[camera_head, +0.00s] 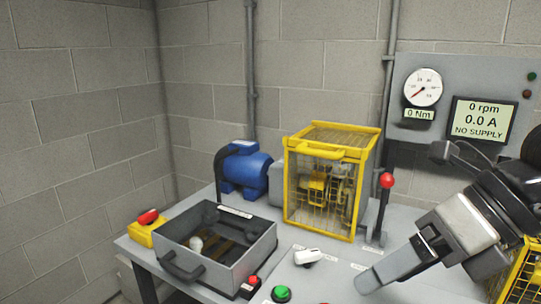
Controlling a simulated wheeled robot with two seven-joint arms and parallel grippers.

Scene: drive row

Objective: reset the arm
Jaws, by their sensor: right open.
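My right arm (490,208) comes in from the right edge. My right gripper (388,271) hangs over the front right of the grey bench, pointing down and to the left. It is open, with nothing seen in it; only one finger shows clearly. It is to the right of a white handle-like piece (308,256) and a green button (281,293), apart from both in the picture. My left gripper is not in view.
A red-knobbed lever (386,182) stands behind my right gripper. A yellow cage (330,135), blue motor (243,172), open grey box (227,258) and yellow stop-button box (147,228) stand on the bench. A panel with a gauge (422,88) and display (481,120) rises behind.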

